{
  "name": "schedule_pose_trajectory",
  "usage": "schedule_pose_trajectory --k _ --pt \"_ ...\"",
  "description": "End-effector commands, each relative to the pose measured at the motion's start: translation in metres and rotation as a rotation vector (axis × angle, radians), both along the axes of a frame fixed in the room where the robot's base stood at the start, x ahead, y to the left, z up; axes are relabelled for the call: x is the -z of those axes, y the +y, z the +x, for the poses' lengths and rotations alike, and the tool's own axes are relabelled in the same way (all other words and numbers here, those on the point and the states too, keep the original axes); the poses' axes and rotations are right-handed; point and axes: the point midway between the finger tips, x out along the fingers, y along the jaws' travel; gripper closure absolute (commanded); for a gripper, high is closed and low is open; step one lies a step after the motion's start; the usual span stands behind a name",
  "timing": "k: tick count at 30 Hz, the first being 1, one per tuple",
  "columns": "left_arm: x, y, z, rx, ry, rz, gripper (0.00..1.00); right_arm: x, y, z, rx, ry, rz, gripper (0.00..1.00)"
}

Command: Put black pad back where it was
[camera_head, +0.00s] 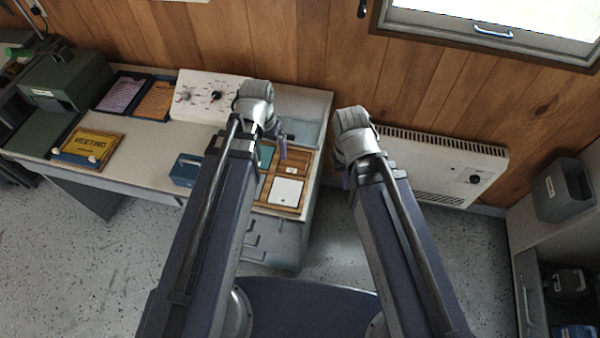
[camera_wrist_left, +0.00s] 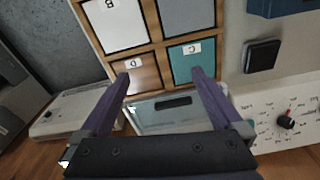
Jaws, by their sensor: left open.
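The black pad (camera_wrist_left: 262,56) lies on the desk just right of the wooden tray in the left wrist view; my left arm hides it in the head view. The wooden tray (camera_head: 302,209) has labelled compartments. The one marked D (camera_wrist_left: 138,74) shows bare wood, B holds a white pad (camera_wrist_left: 112,24), C a teal pad (camera_wrist_left: 192,62), and another a grey pad (camera_wrist_left: 187,16). My left gripper (camera_wrist_left: 162,82) is open and empty above the tray, its fingers over the D and C side. My right gripper (camera_head: 346,180) is mostly hidden behind its arm, right of the desk.
A white panel with dials (camera_head: 207,96) stands at the desk's back, beside a pale shallow tray (camera_head: 304,132). A blue box (camera_head: 186,170) sits left of my left arm. A yellow MEETING sign (camera_head: 88,147) lies further left. A wall heater (camera_head: 440,165) is at right.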

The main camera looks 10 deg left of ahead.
Motion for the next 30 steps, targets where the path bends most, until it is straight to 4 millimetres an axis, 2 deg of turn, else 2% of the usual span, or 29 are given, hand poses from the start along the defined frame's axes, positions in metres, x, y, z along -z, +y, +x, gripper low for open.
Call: schedule_pose_trajectory --k 1,3,6,9,15,30 --pt "0.0 -0.026 -0.016 0.031 0.024 0.018 0.0 0.0 0.0 0.0 0.0 0.0 0.0 1.0" --pt "0.001 -0.052 -0.033 0.051 0.053 0.044 0.0 0.0 0.0 0.0 0.0 0.0 0.0 1.0" --pt "0.0 -0.078 -0.053 0.073 0.081 0.077 0.0 0.0 0.0 0.0 0.0 0.0 0.0 1.0" --pt "0.0 -0.095 -0.068 0.087 0.099 0.103 0.0 0.0 0.0 0.0 0.0 0.0 0.0 1.0" --pt "-0.001 -0.106 -0.079 0.095 0.111 0.125 0.0 0.0 0.0 0.0 0.0 0.0 0.0 1.0" --pt "-0.001 -0.106 -0.078 0.094 0.11 0.125 0.0 0.0 0.0 0.0 0.0 0.0 0.0 1.0"
